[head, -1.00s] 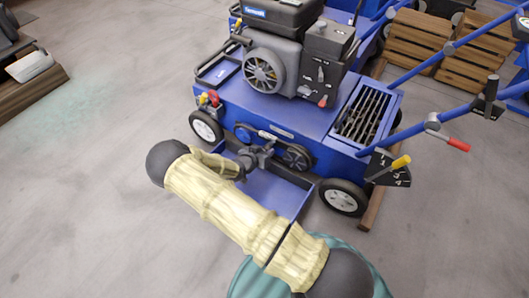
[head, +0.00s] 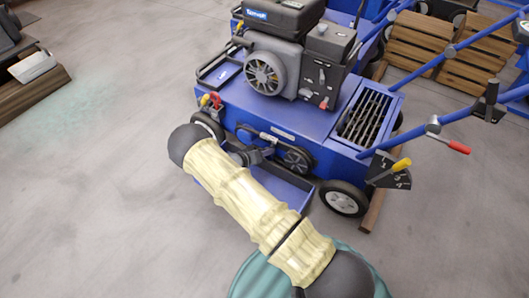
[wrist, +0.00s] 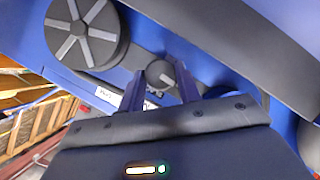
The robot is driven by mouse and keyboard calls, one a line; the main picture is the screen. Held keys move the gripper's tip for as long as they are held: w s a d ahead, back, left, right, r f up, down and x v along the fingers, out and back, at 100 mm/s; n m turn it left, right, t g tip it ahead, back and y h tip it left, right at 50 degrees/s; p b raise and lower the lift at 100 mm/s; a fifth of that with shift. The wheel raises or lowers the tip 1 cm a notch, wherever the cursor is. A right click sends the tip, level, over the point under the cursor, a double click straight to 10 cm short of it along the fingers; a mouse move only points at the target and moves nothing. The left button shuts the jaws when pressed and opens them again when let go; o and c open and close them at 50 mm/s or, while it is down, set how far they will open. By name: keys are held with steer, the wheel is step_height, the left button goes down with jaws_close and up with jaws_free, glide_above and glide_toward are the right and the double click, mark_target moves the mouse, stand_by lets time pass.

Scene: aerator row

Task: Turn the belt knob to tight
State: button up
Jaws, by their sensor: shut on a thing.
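The belt knob (wrist: 160,73) is a small round grey knob with a lighter bar on its face, on the blue side panel of the aerator (head: 330,130). In the wrist view it sits between the two dark fingers of my gripper (wrist: 157,69), which is shut on it. In the head view my arm hides most of the gripper (head: 262,153) and the knob cannot be made out there. White label pieces (wrist: 104,94) beside the knob are partly covered by a finger, and their wording is unreadable.
A spoked pulley (wrist: 85,32) is left of the knob in the wrist view; a dark band (wrist: 225,45) runs past its right. An open blue tray (head: 290,190) juts out below the panel. A wheel (head: 343,198) stands to the right.

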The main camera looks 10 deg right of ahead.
steer(key=shift+w+a+n, duration=0.1)
steer(key=shift+n, duration=0.2)
stand_by(0.4)
steer(key=o, duration=1)
steer(key=p+v, duration=0.8)
steer(key=v, duration=0.9)
steer(key=shift+a, duration=0.3)
steer(key=shift+w, duration=0.15)
